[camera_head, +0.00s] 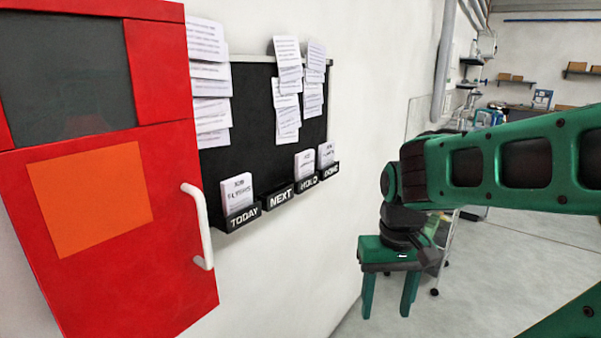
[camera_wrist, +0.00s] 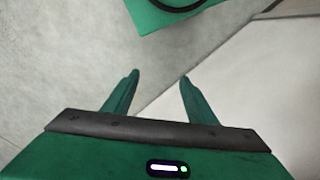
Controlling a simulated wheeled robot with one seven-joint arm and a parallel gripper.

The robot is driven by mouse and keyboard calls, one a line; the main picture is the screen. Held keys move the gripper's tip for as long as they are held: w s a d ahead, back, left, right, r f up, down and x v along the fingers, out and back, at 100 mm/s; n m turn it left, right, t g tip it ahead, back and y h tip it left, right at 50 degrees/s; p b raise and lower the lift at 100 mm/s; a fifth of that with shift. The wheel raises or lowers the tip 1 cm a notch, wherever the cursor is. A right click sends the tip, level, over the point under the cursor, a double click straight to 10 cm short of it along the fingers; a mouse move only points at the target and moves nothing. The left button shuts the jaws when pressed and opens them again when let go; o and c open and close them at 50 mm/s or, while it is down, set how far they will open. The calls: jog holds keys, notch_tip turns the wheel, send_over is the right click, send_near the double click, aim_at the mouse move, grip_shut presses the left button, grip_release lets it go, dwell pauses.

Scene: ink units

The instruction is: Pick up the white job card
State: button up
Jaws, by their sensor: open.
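White job cards stand in labelled black holders on the wall board. One card (camera_head: 237,190) is in the TODAY holder (camera_head: 243,217), one card (camera_head: 305,164) is in the HOLD holder (camera_head: 308,183), and one card (camera_head: 326,155) is in the DONE holder (camera_head: 331,171). Their lower parts are hidden by the holders. The NEXT holder (camera_head: 280,197) shows no card. My gripper (camera_head: 388,305) is right of the board, apart from the cards, pointing down. In the wrist view its two fingers (camera_wrist: 159,76) are spread with nothing between them; no card shows there.
The black board (camera_head: 238,125) has several paper sheets (camera_head: 287,85) pinned on it. A red cabinet (camera_head: 100,290) with a white handle (camera_head: 199,228) and an orange panel (camera_head: 90,200) stands left of the holders.

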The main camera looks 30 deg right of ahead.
jog(key=o, duration=0.6)
jog(key=w+r+t, duration=0.1)
jog(key=w, duration=0.1)
jog(key=w+d+r+n, duration=0.1)
jog(key=w, duration=0.2)
jog(key=w+n+t, duration=0.1)
jog(key=w, duration=0.1)
jog(key=shift+w+d+r+t, duration=0.25)
jog(key=shift+w+r+t, duration=0.05)
jog(key=shift+r, duration=0.1)
jog(key=shift+c, duration=0.2)
jog(key=n+t+y, duration=0.4)
jog(key=n+t, duration=0.4)
jog(key=t, duration=0.2)
send_near(307, 156)
jog(key=w, duration=0.1)
jog(key=x, duration=0.4)
jog(key=shift+w+a+f, duration=0.1)
jog(key=shift+w, duration=0.3)
jog(key=shift+f+x, duration=0.25)
jog(key=shift+x, duration=2.4)
